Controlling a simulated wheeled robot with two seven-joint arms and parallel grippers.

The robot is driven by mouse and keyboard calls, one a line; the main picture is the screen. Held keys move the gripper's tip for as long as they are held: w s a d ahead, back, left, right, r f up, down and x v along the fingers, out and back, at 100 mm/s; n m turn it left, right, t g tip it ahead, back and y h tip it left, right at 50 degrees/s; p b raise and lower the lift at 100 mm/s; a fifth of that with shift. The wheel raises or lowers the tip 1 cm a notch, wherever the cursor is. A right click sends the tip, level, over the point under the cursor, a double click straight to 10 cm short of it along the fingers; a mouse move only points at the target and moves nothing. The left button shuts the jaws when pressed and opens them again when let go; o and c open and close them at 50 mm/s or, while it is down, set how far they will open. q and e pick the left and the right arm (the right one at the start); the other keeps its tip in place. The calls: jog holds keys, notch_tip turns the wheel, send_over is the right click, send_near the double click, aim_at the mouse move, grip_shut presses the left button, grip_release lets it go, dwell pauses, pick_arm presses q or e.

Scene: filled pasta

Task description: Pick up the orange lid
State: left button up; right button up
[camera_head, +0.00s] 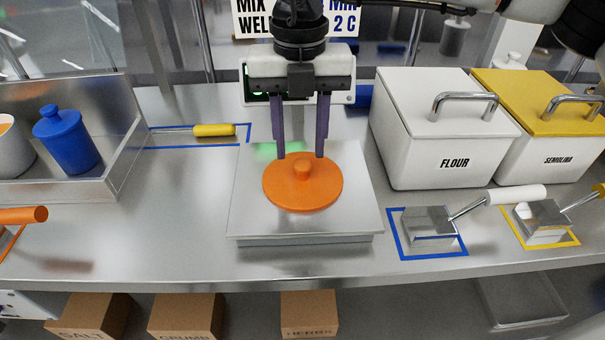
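The orange lid (285,194) is a flat round disc with a small knob (302,168) at its centre. It lies on a square metal plate (250,222) on the steel counter. My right gripper (300,156) comes down from above, its two purple fingers spread apart on either side of the knob's position, with the tips near the lid's far part. The gripper is open with nothing between the fingers. Whether the tips touch the lid cannot be told. My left gripper is not in view.
A white FLOUR bin (415,150) and a yellow-lidded SEMOLINA bin (558,155) stand right. Metal scoops (430,222) lie in taped outlines. A blue canister (66,142) sits in a metal tray at left.

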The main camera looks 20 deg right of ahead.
aim_at(303, 162)
jog(key=shift+s+d+f, duration=0.1)
jog(key=shift+d+f, duration=0.1)
jog(key=shift+f, duration=1.65)
jog(key=c, duration=0.9)
jog(key=shift+r, duration=0.15)
